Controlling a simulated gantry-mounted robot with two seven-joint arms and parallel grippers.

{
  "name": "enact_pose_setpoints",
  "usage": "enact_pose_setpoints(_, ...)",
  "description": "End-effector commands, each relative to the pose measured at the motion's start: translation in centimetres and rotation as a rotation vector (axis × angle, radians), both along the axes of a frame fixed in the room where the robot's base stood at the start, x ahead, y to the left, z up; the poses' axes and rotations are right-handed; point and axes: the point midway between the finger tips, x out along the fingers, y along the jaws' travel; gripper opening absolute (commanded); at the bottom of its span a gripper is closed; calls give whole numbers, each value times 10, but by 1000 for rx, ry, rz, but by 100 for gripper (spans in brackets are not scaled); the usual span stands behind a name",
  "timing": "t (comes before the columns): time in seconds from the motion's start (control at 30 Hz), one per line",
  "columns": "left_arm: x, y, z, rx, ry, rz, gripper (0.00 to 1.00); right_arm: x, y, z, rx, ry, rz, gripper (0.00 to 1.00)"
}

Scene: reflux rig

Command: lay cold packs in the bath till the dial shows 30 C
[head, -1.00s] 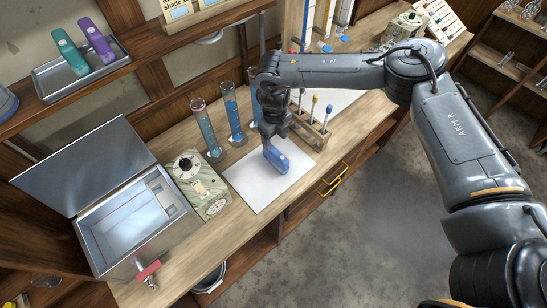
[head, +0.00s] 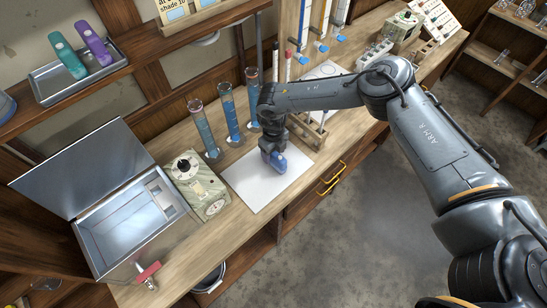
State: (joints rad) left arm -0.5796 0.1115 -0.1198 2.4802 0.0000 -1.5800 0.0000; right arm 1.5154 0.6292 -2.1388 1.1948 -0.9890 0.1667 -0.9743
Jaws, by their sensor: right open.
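A blue pack-like piece (head: 279,164) lies on a white sheet (head: 262,188) on the bench. My right gripper (head: 272,152) points down right over it, jaws open, and hides part of it. I cannot tell if the fingers touch it. The steel bath (head: 88,240) stands at the lower left with its lid (head: 85,165) raised; its visible inside shows no pack. A beige box with a dial (head: 184,166) stands between bath and sheet; its reading is too small to tell. A teal piece (head: 68,56) and a purple piece (head: 94,43) are in a shelf tray. My left gripper is out of view.
Several tall cylinders of blue liquid, one here (head: 204,130), stand behind the sheet. A wooden rack (head: 312,133) is at its right, partly behind my arm. A red-handled tap (head: 148,272) sticks out at the bath's front.

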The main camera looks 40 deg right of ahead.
Motion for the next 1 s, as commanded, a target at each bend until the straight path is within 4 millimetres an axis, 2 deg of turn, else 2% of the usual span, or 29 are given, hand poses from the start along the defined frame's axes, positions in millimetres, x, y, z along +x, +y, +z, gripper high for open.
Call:
enact_pose_setpoints(0.17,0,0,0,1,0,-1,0,0,0,0,0,0,0,62)
enact_pose_setpoints(0.57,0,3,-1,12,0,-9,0,0,0,0,-1,1,0,1)
enact_pose_setpoints(1.0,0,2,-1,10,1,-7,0,0,0,6,0,0,0,0)
